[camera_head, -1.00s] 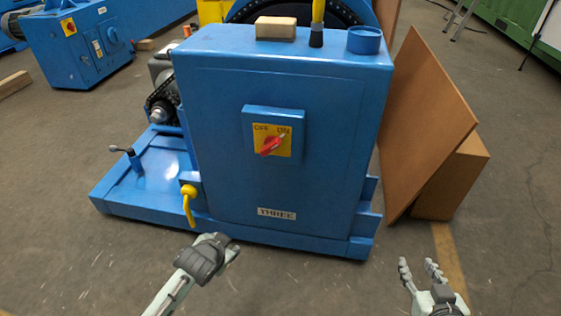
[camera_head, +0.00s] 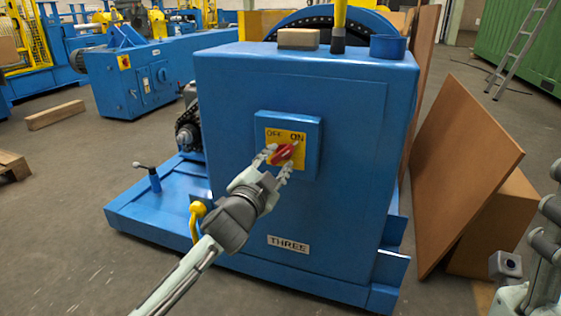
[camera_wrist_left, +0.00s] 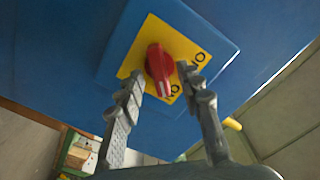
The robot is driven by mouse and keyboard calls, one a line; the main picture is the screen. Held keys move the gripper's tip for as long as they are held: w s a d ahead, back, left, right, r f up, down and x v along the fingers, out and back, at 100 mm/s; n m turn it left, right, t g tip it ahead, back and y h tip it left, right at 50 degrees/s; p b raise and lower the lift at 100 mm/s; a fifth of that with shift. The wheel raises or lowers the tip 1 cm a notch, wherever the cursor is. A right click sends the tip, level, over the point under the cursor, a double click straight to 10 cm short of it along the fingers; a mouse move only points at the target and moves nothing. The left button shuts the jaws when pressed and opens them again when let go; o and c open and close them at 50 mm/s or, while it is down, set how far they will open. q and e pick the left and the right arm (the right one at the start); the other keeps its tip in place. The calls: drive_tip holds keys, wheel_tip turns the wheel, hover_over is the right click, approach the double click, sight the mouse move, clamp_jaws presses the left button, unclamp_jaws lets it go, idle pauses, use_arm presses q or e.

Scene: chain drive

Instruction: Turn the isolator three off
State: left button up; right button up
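The isolator is a red knob (camera_head: 285,153) on a yellow plate (camera_head: 299,138) marked OFF and ON, set on the front of a blue cabinet (camera_head: 230,110). The knob points up and right, towards ON. A label THREE (camera_head: 288,244) is low on the cabinet. My left gripper (camera_head: 279,161) is open at the knob, one finger on each side. In the left wrist view the knob (camera_wrist_left: 158,65) lies between the fingertips of my left gripper (camera_wrist_left: 160,76); contact cannot be told. My right gripper (camera_head: 525,270) is partly seen at the right edge; its fingers are unclear.
A yellow handle (camera_head: 195,215) sticks out at the cabinet's lower left. A brown board (camera_head: 465,170) leans to the right beside a box (camera_head: 497,228). A wood block (camera_head: 298,38) and a blue cup (camera_head: 388,47) stand on top. Floor is open at front left.

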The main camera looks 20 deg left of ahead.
use_arm(q)
drive_tip(key=shift+w, duration=1.15)
clamp_jaws()
